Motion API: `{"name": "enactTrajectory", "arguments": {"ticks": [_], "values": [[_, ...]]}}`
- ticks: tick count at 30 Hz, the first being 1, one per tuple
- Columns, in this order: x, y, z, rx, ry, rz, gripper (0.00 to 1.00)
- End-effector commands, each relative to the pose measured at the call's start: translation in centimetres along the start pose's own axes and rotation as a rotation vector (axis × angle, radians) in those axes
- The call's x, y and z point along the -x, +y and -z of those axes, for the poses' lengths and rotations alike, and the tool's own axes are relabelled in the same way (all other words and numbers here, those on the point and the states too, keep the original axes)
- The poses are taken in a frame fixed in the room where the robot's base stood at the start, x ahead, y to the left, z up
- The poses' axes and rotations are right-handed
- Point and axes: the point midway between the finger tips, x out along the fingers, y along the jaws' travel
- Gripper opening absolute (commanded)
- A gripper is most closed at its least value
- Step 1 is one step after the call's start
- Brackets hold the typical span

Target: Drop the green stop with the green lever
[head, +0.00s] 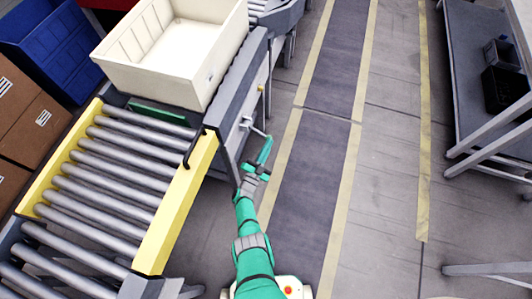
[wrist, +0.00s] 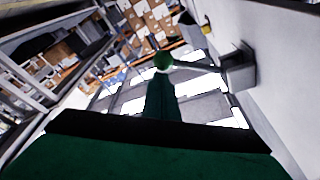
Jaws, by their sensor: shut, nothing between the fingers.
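The green stop (head: 160,113) shows as a green strip across the conveyor, between the cream tote and the nearer rollers. The green lever (wrist: 163,60) shows in the wrist view as a green ball on a pale rod that runs right to a grey box (wrist: 238,68) on the side wall. In the head view the lever's rod (head: 257,131) sticks out from the conveyor's right side. My gripper (head: 267,140) is shut and empty, close beside the lever's end. In the wrist view the ball appears just beyond the fingertips (wrist: 160,78); I cannot tell whether they touch.
A cream tote (head: 180,55) sits on the conveyor behind the stop. A yellow knob (head: 261,88) is farther along the same side. A black bent bar (head: 194,150) stands at the conveyor's edge. The floor aisle (head: 310,150) on the right is clear, with a grey bench (head: 470,75) beyond.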

Motion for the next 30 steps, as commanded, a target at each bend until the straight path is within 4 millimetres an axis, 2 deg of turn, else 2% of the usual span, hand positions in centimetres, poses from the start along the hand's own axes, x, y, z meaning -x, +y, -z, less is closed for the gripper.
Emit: {"name": "enactTrajectory", "arguments": {"ticks": [5,17,24,30], "values": [[0.3,-0.2,0.3,-0.001,-0.009,0.004,0.00],[0.7,-0.7,3.4,-0.004,-0.002,0.007,0.00],[5.6,-0.3,3.6,-0.001,-0.002,0.003,0.00],[8.6,0.0,3.7,-0.001,0.003,-0.003,0.00]]}}
